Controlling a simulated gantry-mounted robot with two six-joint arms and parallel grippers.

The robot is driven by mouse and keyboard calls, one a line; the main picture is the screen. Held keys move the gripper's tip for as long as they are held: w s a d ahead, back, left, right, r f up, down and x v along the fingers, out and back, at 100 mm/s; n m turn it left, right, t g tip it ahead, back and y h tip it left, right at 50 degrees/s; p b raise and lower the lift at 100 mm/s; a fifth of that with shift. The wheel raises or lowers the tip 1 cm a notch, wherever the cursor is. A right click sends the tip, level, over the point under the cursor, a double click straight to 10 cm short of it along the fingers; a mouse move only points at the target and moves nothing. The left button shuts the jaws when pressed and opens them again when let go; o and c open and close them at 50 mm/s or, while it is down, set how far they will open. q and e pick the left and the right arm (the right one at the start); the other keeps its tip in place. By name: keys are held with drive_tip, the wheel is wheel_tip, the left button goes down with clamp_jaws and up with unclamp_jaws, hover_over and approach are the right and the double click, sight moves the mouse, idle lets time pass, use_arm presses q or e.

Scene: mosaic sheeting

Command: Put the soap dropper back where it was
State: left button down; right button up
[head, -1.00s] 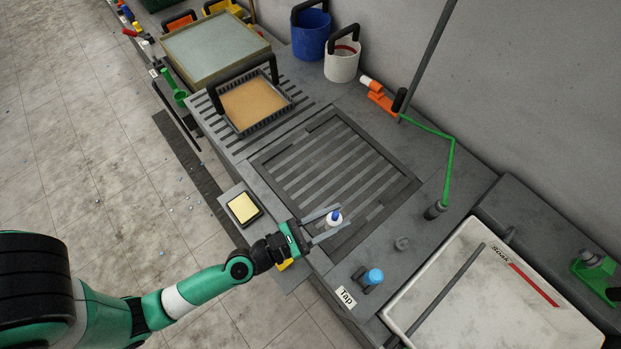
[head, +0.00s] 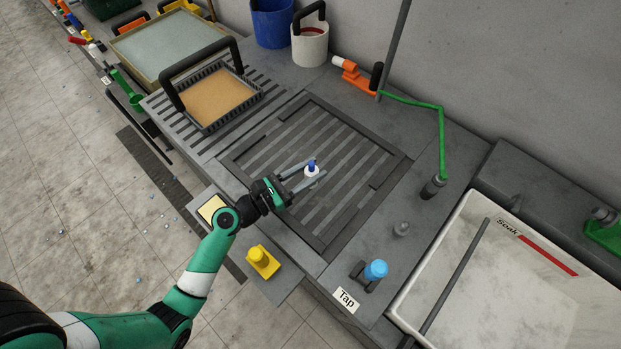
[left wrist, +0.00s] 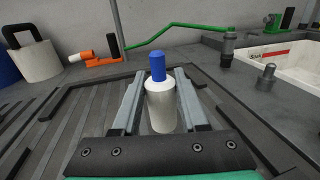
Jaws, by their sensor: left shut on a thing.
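The soap dropper (head: 311,171) is a small white bottle with a blue cap. My left gripper (head: 316,169) is shut on it, with one finger on each side, over the dark slatted grate. In the left wrist view the soap dropper (left wrist: 161,105) stands upright between the fingers, blue cap up; the gripper (left wrist: 160,85) hides part of its base. I cannot tell how high it is above the grate. My right gripper is not in view.
A yellow object (head: 262,260) and a yellow sponge (head: 211,209) lie at the front ledge. A blue tap knob (head: 375,270) and grey peg (head: 400,229) stand right of the grate (head: 262,146). A handled tray (head: 220,97) is at left, a white basin (head: 480,290) at right.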

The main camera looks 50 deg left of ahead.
use_arm(q)
drive_tip(key=f+b, duration=0.3)
drive_tip(key=f, duration=0.1)
drive_tip(key=shift+w+a, duration=0.25)
drive_tip(key=shift+a, duration=0.1)
drive_tip(key=shift+s, duration=0.1)
drive_tip(key=shift+f, duration=0.1)
drive_tip(key=shift+c, duration=2.2)
unclamp_jaws()
